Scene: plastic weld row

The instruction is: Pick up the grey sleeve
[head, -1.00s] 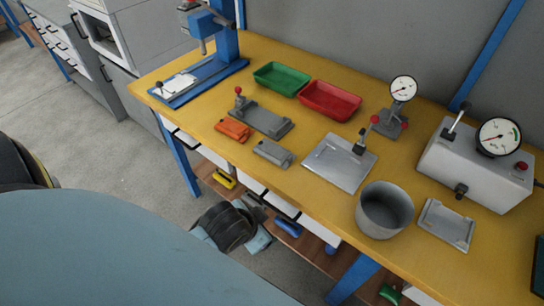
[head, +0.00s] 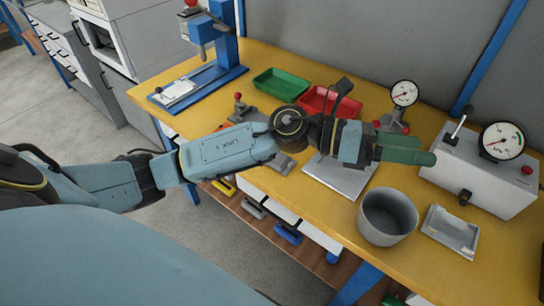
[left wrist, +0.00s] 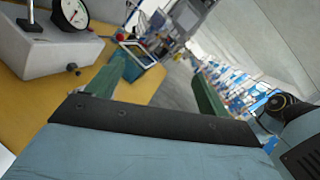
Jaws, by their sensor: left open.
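A small flat grey piece (head: 283,165), which looks like the grey sleeve, lies on the yellow table (head: 325,222) and is mostly hidden under my left arm in the head view. My left gripper (head: 425,157) has green fingers and is raised over the table, to the right of that piece and near the white gauge box. In the left wrist view the two fingers of the gripper (left wrist: 160,92) stand wide apart with nothing between them. The grey piece cannot be made out in that view. My right gripper is not in view.
A grey cup (head: 387,217) and a grey tray (head: 451,231) are at the front right. The gauge box (head: 475,178) stands right of the gripper. A metal plate (head: 340,177) lies below my forearm. Green (head: 281,83) and red (head: 318,100) trays are at the back.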

